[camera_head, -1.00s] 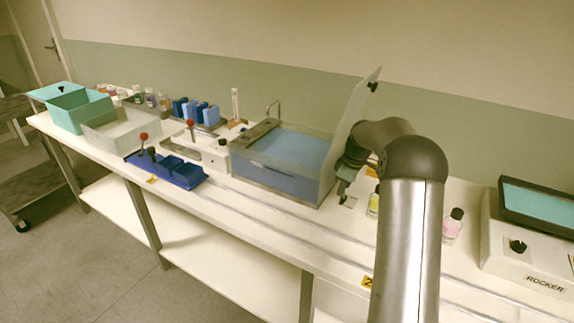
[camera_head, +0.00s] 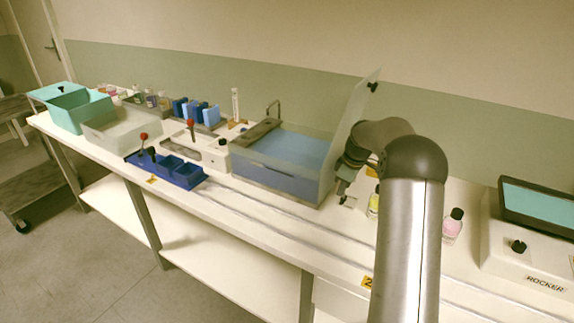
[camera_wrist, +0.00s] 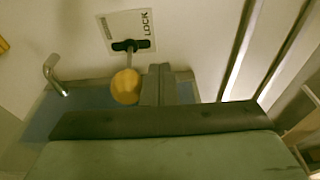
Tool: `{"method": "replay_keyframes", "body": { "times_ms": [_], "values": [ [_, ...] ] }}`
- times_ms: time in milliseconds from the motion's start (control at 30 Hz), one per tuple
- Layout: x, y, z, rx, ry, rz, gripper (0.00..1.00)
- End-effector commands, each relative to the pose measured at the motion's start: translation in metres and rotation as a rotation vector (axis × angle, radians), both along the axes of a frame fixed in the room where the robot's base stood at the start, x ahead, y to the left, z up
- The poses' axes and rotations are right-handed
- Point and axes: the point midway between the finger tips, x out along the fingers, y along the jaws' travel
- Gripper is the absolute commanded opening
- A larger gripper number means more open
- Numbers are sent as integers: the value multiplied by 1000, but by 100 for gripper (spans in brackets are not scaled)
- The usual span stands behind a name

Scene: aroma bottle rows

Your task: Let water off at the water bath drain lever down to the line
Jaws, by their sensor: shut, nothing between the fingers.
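The water bath (camera_head: 262,180) is a clear-walled tank of blue water (camera_head: 295,148) in the middle of the bench, with its clear lid (camera_head: 352,120) raised at the right. In the wrist view, the drain lever (camera_wrist: 126,86) has a yellow ball knob and a stem rising from a slot in a white plate (camera_wrist: 125,30) marked LOCK. My gripper (camera_wrist: 160,85) is shut and empty, with its fingers right beside the knob; I cannot tell whether they touch. In the head view my gripper (camera_head: 344,196) is low at the bath's right side. The level line cannot be made out.
A yellow bottle (camera_head: 373,203) stands close to my gripper, partly hidden by my arm. A pink bottle (camera_head: 452,225) and a rocker (camera_head: 535,240) are farther right.

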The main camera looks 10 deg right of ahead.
Motion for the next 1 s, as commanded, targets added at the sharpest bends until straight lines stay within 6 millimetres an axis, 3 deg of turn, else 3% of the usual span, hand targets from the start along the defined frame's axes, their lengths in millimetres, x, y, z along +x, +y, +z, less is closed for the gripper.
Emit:
{"method": "replay_keyframes", "body": {
  "times_ms": [1000],
  "values": [
    [-8, 8, 0, 1, -1, 0, 0]
  ]
}}
